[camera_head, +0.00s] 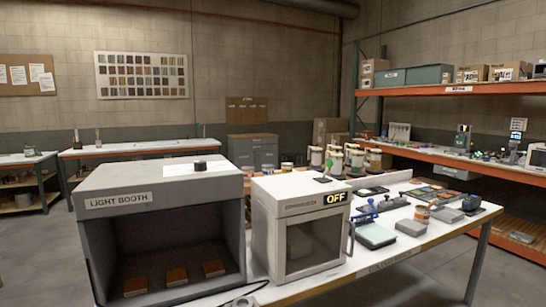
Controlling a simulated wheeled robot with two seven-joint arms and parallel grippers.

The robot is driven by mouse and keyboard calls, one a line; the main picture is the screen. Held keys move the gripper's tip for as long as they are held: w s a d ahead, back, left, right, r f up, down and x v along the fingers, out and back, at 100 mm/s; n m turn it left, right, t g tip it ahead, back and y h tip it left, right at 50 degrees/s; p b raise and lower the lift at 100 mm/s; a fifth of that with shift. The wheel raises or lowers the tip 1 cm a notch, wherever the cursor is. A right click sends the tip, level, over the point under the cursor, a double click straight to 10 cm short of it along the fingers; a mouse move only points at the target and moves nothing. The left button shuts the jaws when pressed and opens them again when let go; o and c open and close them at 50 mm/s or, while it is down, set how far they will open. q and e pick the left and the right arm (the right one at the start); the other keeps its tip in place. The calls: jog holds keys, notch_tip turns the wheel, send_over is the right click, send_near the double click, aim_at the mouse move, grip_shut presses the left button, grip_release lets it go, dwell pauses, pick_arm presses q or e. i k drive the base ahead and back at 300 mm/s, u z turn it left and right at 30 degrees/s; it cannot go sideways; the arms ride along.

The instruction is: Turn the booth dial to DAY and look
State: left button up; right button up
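The grey light booth (92,187) stands on the table at the front left, with a "LIGHT BOOTH" label on its upper edge. A small black dial (200,166) sits on a pale plate (180,171) on the booth's top. The dial's markings and setting are too small to read. The booth's inside is dark, and three brown-orange samples (176,277) lie in a row on its floor. Neither of my grippers shows in the head view.
A white cabinet (259,232) with a glass door and an "OFF" display (335,198) stands right of the booth. Several jars (316,157), a blue-handled device (366,216) and grey trays (376,236) crowd the table farther right. Orange-edged shelving (450,90) lines the right wall.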

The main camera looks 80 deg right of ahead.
aim_at(199, 166)
jog(key=z, duration=2.35)
